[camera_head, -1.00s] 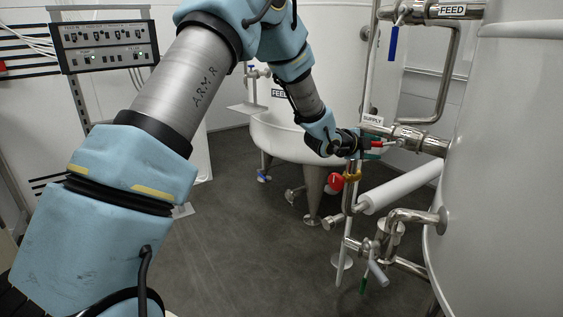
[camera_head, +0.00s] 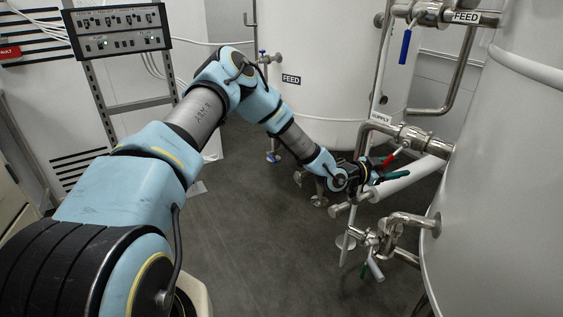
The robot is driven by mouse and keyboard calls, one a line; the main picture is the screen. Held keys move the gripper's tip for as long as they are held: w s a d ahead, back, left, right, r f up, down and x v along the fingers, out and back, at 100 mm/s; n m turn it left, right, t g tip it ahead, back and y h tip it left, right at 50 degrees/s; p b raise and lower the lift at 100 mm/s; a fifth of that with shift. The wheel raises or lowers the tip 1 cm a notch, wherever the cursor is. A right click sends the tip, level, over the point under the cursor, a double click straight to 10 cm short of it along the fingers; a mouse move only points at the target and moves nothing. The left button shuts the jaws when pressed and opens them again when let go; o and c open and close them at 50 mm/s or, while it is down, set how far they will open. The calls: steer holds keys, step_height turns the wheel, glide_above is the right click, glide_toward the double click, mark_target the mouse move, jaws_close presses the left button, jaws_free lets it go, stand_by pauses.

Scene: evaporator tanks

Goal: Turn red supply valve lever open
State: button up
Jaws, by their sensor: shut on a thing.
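The red supply valve lever (camera_head: 391,159) slants down and left from the steel valve on the supply pipe (camera_head: 415,138), below the "SUPPLY" label (camera_head: 381,118). My gripper (camera_head: 382,168) is at the lower end of the lever and shut on it. One dark green finger reaches to the right under the lever. The lever's far end is hidden between the fingers and the black gripper body.
The blue feed lever (camera_head: 405,46) hangs from the upper pipe. A large tank (camera_head: 505,190) stands close on the right. Pipes with a green-handled valve (camera_head: 364,271) are below my gripper. The floor at centre is clear.

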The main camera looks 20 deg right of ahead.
steer(key=s+a+n, duration=0.3)
steer(key=a, duration=0.7)
steer(key=w+a+r+n+y+p, duration=0.1)
steer(key=w+a+y, duration=0.1)
steer(key=a, duration=0.6)
steer(key=w+a+r+n+t+y+p, duration=0.1)
steer(key=w+a+y+p, duration=0.1)
steer(key=a+y, duration=0.3)
steer(key=w+a+r+n+y+p, duration=0.1)
steer(key=w+a+n+y, duration=0.1)
steer(key=a, duration=0.9)
steer(key=shift+w+t+y+p, duration=0.4)
steer(key=shift+w+y, duration=0.4)
steer(key=shift+w, duration=0.3)
steer(key=shift+c, duration=0.4)
